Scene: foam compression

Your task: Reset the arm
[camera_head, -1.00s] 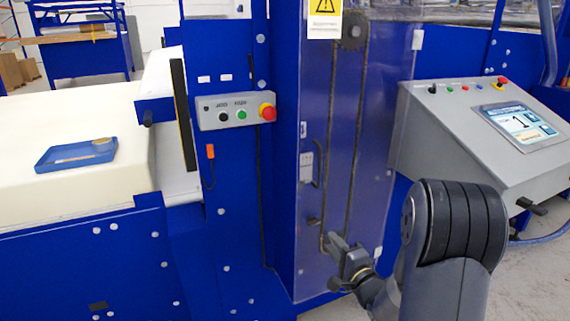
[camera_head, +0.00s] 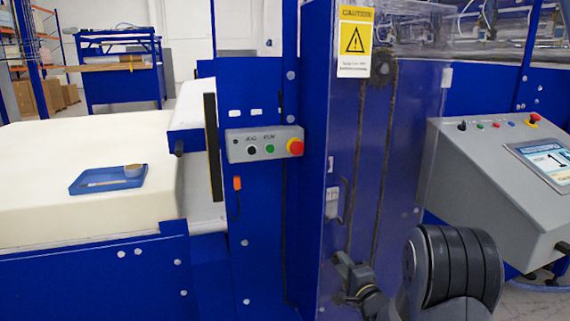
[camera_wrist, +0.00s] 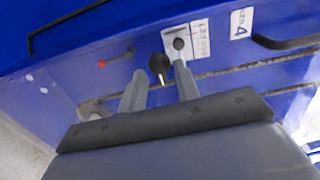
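My gripper (camera_head: 346,272) is low in front of the clear guard panel of the blue machine in the head view. My dark arm rises beside it at the bottom right. In the wrist view, the two grey fingers of my gripper (camera_wrist: 160,75) stand apart with a gap between them, so it is open. A black knob (camera_wrist: 158,65) shows between and beyond the fingertips; I cannot tell how near it is. I see nothing held.
The guard panel (camera_head: 400,165) fills the space behind my gripper. A grey console (camera_head: 490,180) with a screen stands at right. A button box (camera_head: 263,144) is on the blue post. A blue tray (camera_head: 108,180) lies on the white foam block (camera_head: 60,215) at left.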

